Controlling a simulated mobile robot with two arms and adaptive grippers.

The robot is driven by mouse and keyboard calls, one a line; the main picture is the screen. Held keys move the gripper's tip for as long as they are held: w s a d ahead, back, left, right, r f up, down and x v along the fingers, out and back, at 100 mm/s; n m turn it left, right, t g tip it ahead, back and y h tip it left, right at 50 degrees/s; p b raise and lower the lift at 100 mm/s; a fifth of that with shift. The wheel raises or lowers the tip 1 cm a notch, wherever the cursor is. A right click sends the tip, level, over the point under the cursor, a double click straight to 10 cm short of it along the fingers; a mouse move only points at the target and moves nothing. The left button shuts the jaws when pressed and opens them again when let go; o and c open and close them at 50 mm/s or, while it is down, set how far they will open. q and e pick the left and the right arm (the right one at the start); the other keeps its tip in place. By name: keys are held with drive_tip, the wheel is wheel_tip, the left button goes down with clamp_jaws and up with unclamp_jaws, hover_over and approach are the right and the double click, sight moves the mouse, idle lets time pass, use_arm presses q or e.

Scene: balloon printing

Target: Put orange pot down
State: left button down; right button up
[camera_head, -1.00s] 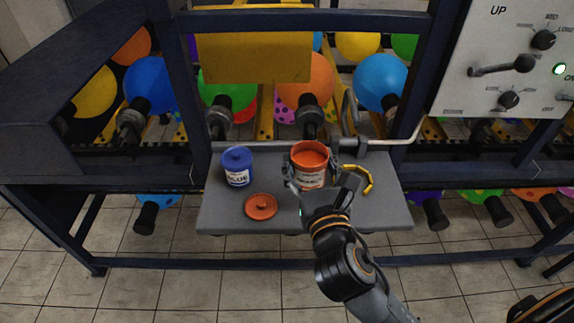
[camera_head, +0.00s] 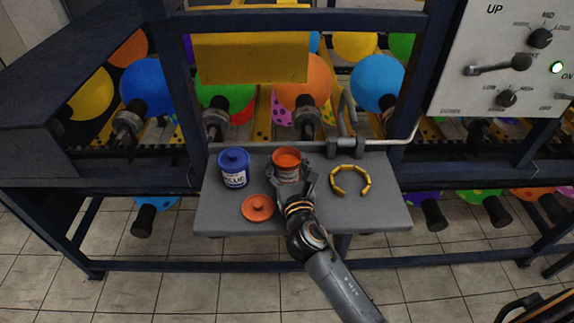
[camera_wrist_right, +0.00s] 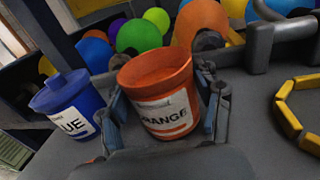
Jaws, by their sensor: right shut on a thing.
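The orange pot (camera_head: 286,158) is open-topped, with a white label, and stands near the back of the grey shelf (camera_head: 375,210). My right gripper (camera_head: 292,180) is shut on it. In the right wrist view the orange pot (camera_wrist_right: 158,90) sits between the two fingers (camera_wrist_right: 165,115), tilted in the picture. I cannot tell whether its base touches the shelf. The orange lid (camera_head: 258,207) lies on the shelf in front and to the left of the pot.
A lidded blue pot (camera_head: 234,168) stands left of the orange one. A yellow segmented ring (camera_head: 351,180) lies to the right. A grey pipe (camera_head: 385,142) runs along the shelf's back edge. The shelf's right front is clear. Balloons hang behind.

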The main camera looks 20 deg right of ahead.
drive_tip(key=shift+f, duration=0.15)
drive_tip(key=o, duration=1.3)
drive_tip(key=shift+r, duration=0.25)
drive_tip(key=s, duration=0.3)
drive_tip(key=s+a+b, duration=0.1)
drive_tip(key=s, duration=0.3)
drive_tip(key=s+b, duration=0.1)
drive_tip(key=s, duration=0.3)
drive_tip(key=shift+a+f, duration=0.15)
drive_tip(key=shift+f, duration=0.1)
drive_tip(key=shift+s+r, duration=0.15)
drive_tip(key=shift+s, duration=0.4)
